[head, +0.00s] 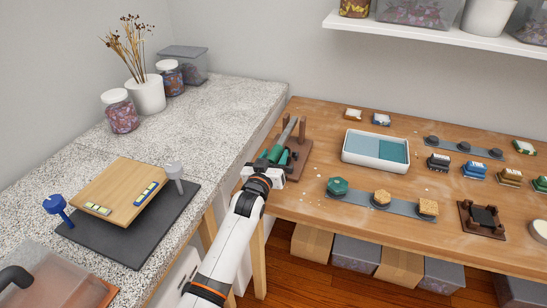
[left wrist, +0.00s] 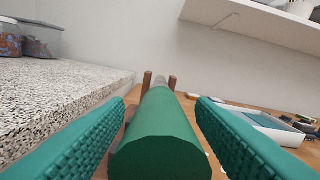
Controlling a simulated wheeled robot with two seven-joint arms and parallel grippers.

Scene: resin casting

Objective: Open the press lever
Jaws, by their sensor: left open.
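The press (head: 302,155) stands at the left end of the wooden table, with a brown base and upright brown posts. Its grey lever (head: 290,128) slopes down toward my left gripper (head: 278,156). In the left wrist view the lever's green handle (left wrist: 160,135) points at the camera, between the teal fingers of my left gripper (left wrist: 158,140). The fingers are open, one on each side of the handle, with a visible gap on both sides. The brown posts (left wrist: 147,82) show beyond the handle. My left arm hides part of the press base in the head view. My right gripper is not in view.
A white tray with blue compartments (head: 347,155) stands right of the press. A grey strip with green and tan pieces (head: 360,197) lies in front of it. A speckled counter (head: 240,100) borders the press on the left. Boxes (head: 310,243) stand under the table.

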